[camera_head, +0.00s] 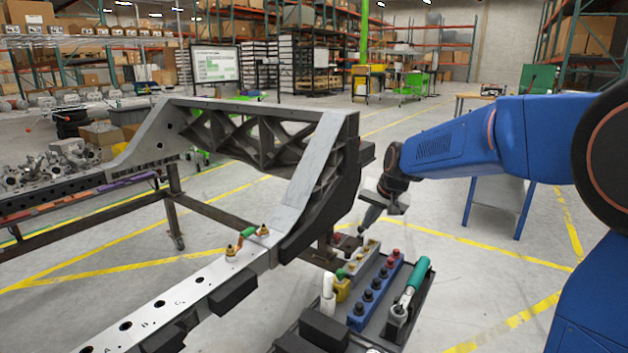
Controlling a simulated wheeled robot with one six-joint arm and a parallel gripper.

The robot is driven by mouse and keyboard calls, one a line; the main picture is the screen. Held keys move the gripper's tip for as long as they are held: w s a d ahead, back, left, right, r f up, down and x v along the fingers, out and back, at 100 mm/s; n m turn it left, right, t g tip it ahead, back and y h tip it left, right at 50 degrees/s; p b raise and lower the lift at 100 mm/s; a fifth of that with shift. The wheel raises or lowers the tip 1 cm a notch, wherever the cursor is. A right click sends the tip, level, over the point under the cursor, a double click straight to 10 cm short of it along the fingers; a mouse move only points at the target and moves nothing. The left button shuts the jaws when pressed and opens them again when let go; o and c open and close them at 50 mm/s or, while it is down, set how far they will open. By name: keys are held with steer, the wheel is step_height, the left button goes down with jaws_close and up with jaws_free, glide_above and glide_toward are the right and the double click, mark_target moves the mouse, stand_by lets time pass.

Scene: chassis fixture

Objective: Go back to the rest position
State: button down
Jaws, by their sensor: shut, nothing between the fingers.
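My blue arm reaches in from the right, and my gripper (363,229) hangs at its end, pointing down. The gripper is shut and holds nothing. It is over the far end of the tool tray (417,325), beside the chassis frame's black end. The grey chassis frame (318,160) rises in the middle, and its flat rail (215,282) runs to the lower left. Whether the fingertips touch anything below is too small to tell.
The tray holds a blue rack (357,315) of red and dark knobs, a light rack (366,258) of small pegs, and a green-handled tool (411,288). Gold fittings (263,230) stand on the rail. A blue-legged table (497,194) is behind my arm. Floor right of the tray is clear.

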steer(key=s+d+r+n+h, duration=0.1)
steer(key=s+d, duration=0.2)
steer(key=s, duration=0.9)
steer(key=s+d+r+n, duration=0.1)
steer(key=s+d+r, duration=0.15)
steer(key=s, duration=0.85)
steer(key=s+d+f, duration=0.2)
steer(key=s+f, duration=0.1)
steer(key=s, duration=0.6)
steer(key=s+d+f+n+h, duration=0.1)
steer(key=s+d+f, duration=0.2)
steer(key=s, duration=0.6)
steer(key=shift+s+f, duration=0.2)
